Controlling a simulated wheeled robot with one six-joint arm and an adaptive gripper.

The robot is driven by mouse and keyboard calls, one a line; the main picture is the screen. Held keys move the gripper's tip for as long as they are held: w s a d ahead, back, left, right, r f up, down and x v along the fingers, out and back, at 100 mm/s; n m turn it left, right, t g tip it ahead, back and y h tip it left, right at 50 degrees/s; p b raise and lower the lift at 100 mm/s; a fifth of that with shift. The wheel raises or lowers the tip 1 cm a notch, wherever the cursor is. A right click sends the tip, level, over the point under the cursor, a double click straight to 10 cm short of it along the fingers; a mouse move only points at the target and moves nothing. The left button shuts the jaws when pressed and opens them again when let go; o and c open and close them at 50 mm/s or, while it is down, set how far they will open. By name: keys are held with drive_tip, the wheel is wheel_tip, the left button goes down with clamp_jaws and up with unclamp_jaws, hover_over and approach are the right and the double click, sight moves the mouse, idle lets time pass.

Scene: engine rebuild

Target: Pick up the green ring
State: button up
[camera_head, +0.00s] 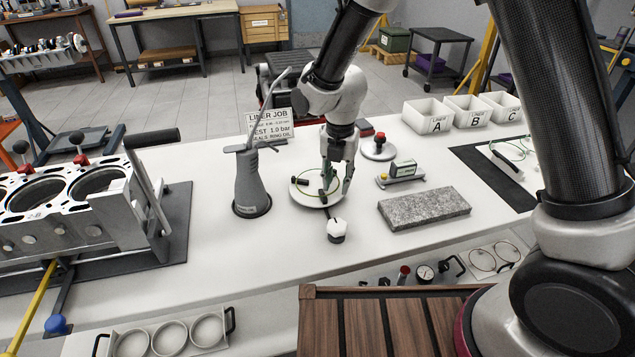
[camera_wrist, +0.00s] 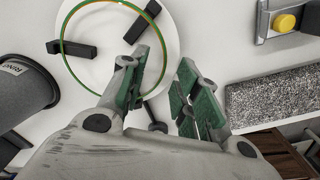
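The green ring (camera_wrist: 76,12) is thin, with an orange inner edge. It lies on a round white plate (camera_wrist: 172,30), around or over dark blocks on it. In the head view the plate (camera_head: 304,203) sits on the white bench between the grey oil can and the stone block. My gripper (camera_head: 333,193) points down over the plate's right side. The left finger overlaps the ring's lower right edge in that picture; contact cannot be told.
A grey oil can (camera_head: 250,185) stands close left of the plate. A granite block (camera_head: 424,208) lies to the right. A small white-topped knob (camera_head: 337,228) stands in front.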

clamp_jaws()
